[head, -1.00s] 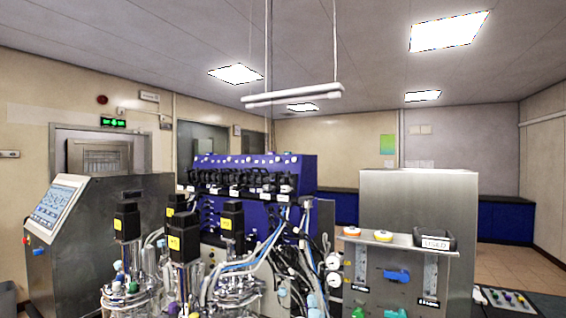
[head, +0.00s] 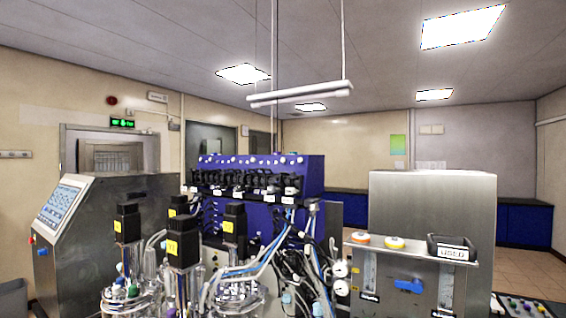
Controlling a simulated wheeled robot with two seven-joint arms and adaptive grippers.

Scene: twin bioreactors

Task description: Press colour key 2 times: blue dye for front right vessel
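Several stirred vessels stand at the bottom centre of the head view, topped by black motor blocks with yellow labels. One motor block (head: 235,225) stands at the right of the group, above glassware (head: 238,293) crowded with tubes. The lower parts of the vessels are cut off by the frame. A low panel with small coloured keys (head: 524,306) shows at the bottom right corner, partly cut off. I cannot tell which key is blue dye. Neither of my grippers is in view.
A steel cabinet (head: 432,205) with flow tubes, a blue valve (head: 409,287) and a black tray marked USED (head: 451,247) stands at right. A console with a tilted screen (head: 60,208) stands at left. A blue pump rack (head: 270,170) is behind the vessels. Floor shows at far right.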

